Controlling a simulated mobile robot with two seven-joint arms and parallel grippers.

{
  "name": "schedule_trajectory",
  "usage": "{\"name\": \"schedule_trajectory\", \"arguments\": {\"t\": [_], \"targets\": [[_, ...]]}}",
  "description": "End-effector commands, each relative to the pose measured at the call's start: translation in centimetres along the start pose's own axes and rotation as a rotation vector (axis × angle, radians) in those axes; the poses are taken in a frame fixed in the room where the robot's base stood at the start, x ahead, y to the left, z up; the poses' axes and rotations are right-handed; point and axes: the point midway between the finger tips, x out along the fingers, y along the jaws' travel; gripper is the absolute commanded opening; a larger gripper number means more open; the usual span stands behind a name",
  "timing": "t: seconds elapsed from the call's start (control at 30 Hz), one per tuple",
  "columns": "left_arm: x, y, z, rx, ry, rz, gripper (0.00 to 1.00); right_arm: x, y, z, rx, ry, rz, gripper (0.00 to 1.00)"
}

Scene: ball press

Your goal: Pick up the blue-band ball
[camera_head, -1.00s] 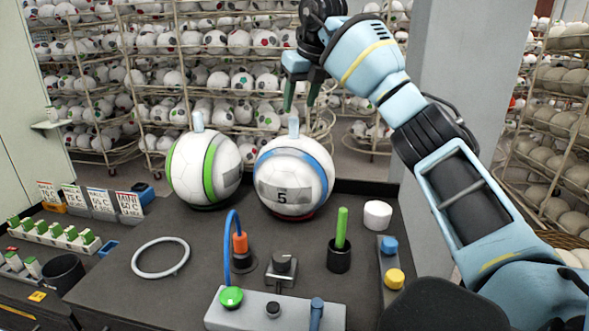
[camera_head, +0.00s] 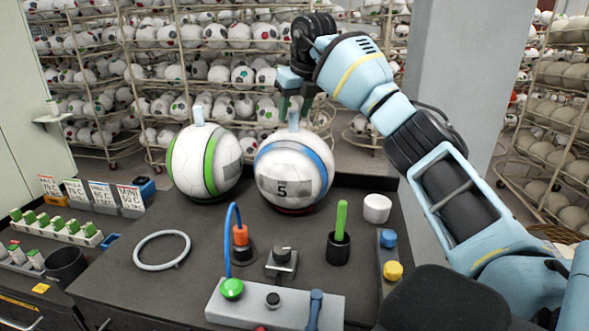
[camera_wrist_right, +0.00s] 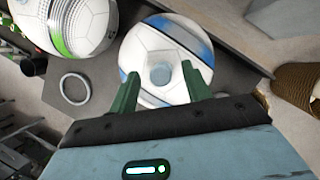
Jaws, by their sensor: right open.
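The blue-band ball (camera_head: 293,174) is white with a blue stripe and a "5" on a grey panel. It sits upright on the dark worktop, with a pale peg (camera_head: 293,117) standing on its top. My right gripper (camera_head: 293,113) is above the ball with its green fingers open around the peg's level. In the right wrist view the open fingers (camera_wrist_right: 160,88) lie to either side of the peg (camera_wrist_right: 160,74), over the ball (camera_wrist_right: 168,50). Contact with the peg cannot be told. My left gripper is not in view.
A green-band ball (camera_head: 204,163) with its own peg stands close on the left. Racks of balls stand behind.

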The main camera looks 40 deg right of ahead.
Motion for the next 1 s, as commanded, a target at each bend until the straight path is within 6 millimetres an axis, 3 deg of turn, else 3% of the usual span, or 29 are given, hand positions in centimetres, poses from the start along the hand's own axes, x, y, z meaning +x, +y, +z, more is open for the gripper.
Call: {"name": "schedule_trajectory", "arguments": {"t": [0.13, 0.4, 0.77, 1.0], "targets": [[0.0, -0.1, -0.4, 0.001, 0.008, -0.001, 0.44, 1.3, 0.0, 0.0, 0.000, -0.001, 0.000, 0.48], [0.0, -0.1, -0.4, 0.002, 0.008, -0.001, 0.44, 1.6, 0.0, 0.0, 0.000, -0.001, 0.000, 0.48], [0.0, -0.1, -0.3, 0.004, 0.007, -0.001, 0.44, 1.6, -0.1, 0.0, 0.000, -0.001, 0.000, 0.01], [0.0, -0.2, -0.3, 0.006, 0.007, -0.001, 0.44, 1.6, -0.1, 0.0, 0.000, -0.001, 0.000, 0.00]]}}
